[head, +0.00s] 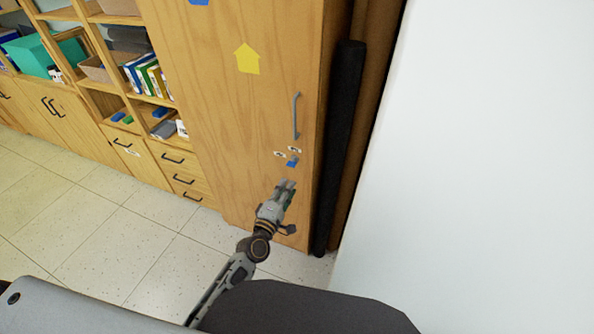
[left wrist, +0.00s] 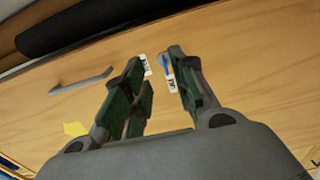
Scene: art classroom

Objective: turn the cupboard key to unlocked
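The tall wooden cupboard (head: 222,110) has a blue key (head: 292,162) in its door, below the grey bar handle (head: 296,115). Two small white labels sit by the key, one to its left (head: 279,154) and one just above it (head: 295,149). My left gripper (head: 287,184) is just below the key in the head view. In the left wrist view its fingers (left wrist: 155,68) are spread apart, and the blue key (left wrist: 166,63) shows between them, close to the right finger and partly hidden by it. Nothing is gripped. My right gripper is out of view.
A dark upright roll (head: 338,150) stands right of the cupboard, beside a white wall (head: 480,160). Open shelves (head: 120,75) with books and boxes, and drawers (head: 183,175), are to the left. The tiled floor (head: 90,220) in front is clear.

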